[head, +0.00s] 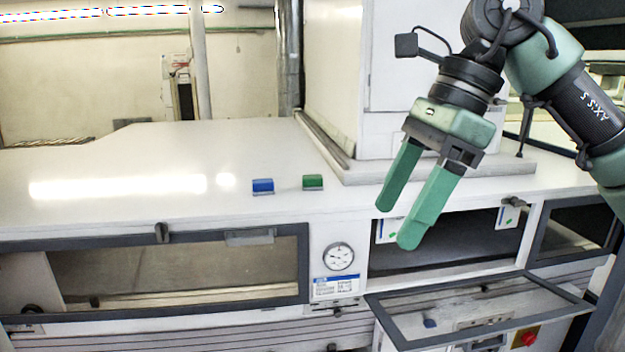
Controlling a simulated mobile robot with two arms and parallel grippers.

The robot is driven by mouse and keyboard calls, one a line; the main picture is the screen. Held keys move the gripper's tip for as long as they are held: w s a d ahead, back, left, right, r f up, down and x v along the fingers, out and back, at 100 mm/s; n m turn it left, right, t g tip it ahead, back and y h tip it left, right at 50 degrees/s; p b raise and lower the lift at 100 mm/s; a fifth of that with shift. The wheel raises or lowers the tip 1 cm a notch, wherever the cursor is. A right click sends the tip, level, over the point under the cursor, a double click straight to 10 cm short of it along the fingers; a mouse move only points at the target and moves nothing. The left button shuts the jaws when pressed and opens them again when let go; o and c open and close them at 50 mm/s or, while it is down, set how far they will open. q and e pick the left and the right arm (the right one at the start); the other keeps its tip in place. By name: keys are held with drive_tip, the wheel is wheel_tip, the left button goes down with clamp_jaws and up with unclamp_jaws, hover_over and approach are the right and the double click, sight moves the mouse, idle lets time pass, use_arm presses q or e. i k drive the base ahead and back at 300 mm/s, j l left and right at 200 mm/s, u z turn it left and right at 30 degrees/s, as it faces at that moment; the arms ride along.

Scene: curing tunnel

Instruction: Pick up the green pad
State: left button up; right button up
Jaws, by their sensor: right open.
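The green pad (313,182) is a small block lying on the white top of the machine, near its front edge. A blue pad (263,186) of like size lies just to its left, a small gap between them. My right gripper (396,226) comes in from the upper right with its two green fingers pointing down and left. It is open and empty, to the right of the green pad and apart from it. My left gripper is out of view.
The white machine top (130,165) is clear to the left. A tall white housing (335,70) stands behind the pads. Below, a dark-framed flap (480,310) hangs open under an opening. A round gauge (339,256) is on the front face.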

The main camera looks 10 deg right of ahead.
sight(311, 182)
drive_tip(key=i, duration=1.95)
